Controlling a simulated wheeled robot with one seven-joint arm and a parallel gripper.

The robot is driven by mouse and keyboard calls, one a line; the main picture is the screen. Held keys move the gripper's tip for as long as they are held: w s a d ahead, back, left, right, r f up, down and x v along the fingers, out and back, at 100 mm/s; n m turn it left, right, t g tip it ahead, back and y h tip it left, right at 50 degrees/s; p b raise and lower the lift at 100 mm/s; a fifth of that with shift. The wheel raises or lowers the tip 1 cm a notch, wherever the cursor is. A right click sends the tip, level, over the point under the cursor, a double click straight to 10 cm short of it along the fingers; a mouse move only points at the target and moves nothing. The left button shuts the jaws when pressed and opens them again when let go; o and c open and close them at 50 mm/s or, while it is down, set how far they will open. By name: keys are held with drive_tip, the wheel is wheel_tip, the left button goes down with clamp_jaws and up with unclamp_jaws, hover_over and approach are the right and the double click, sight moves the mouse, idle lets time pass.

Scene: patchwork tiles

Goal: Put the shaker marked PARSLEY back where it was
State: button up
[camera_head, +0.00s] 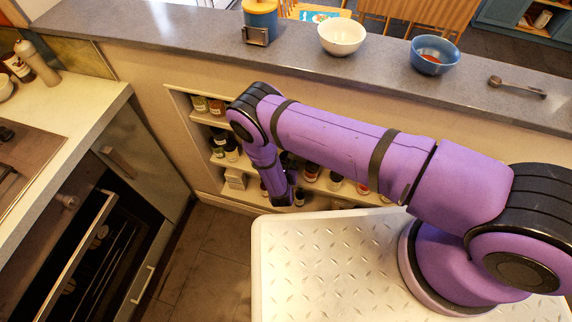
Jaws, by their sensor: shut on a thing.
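My gripper (286,180) is at the low end of my purple arm, in front of the recessed wall shelves (208,181). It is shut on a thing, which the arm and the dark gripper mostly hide. No label can be read, so I cannot make out the word PARSLEY on any shaker. A small dark jar (299,197) shows right beside the gripper; I cannot tell whether it is held or stands on the shelf. Several shakers stand on the shelves, including a red-brown one (311,172) and a dark one (335,181) to the right of the gripper.
A grey counter ledge (200,25) runs above the shelves, with a white bowl (341,37), a blue bowl (434,55) and a measuring scoop (517,87). An oven (95,250) with its door handle sticking out is at left. Bare floor (205,270) lies before the shelves.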

drive_tip(key=shift+f, duration=0.1)
drive_tip(key=o, duration=1)
drive_tip(key=shift+r, duration=0.2)
drive_tip(key=v, duration=1.2)
